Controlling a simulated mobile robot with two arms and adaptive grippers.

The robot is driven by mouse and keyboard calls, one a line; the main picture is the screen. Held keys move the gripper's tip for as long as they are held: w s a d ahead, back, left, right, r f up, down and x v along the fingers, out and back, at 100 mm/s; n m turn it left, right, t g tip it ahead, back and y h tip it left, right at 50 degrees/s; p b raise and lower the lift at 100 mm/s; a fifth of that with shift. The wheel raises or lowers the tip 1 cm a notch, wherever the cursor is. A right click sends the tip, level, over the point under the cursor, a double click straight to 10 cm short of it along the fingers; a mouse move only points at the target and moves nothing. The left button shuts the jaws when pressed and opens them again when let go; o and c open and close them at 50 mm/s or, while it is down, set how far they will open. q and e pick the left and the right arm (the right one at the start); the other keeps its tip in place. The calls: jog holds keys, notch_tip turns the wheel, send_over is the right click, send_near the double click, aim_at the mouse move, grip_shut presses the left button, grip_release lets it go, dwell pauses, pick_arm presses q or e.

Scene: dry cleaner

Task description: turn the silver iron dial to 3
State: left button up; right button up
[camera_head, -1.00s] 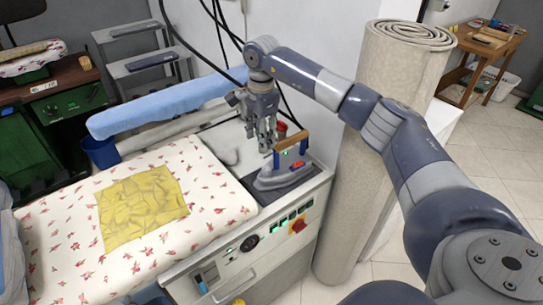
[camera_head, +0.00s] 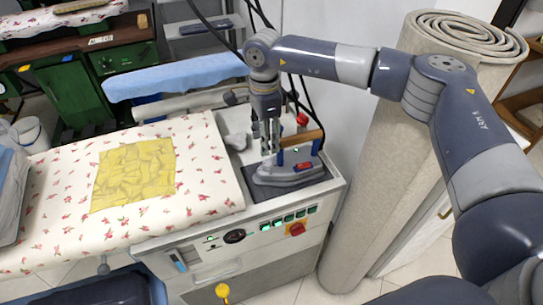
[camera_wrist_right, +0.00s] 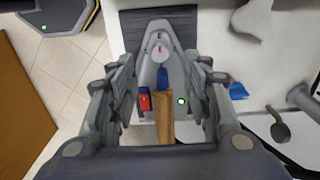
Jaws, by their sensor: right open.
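The silver iron (camera_head: 288,173) rests on a dark pad at the right end of the ironing station. It has a wooden handle (camera_head: 302,138) on blue posts and a red switch. In the right wrist view the iron (camera_wrist_right: 143,73) points up the picture, with a small round pale dial (camera_wrist_right: 159,53) bearing a red mark in front of the handle (camera_wrist_right: 164,115). The dial's numbers are too small to read. My left gripper is not in view.
A padded floral board (camera_head: 200,190) with a yellow cloth (camera_head: 135,175) lies left of the iron. A front panel has green switches and a red knob (camera_head: 296,229). Black cables hang behind my gripper. A rolled carpet (camera_head: 385,170) stands close on the right. A blue sleeve board (camera_head: 175,77) is behind.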

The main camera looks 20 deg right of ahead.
aim_at(267, 163)
jog(key=f+p, duration=0.1)
jog(key=f, duration=0.4)
jog(key=shift+d+f, duration=0.1)
jog(key=shift+d, duration=0.1)
notch_tip(267, 163, down, 3)
jog(key=shift+f+p, duration=0.15)
jog(key=shift+p, duration=0.25)
jog(key=shift+f, duration=0.1)
grip_shut()
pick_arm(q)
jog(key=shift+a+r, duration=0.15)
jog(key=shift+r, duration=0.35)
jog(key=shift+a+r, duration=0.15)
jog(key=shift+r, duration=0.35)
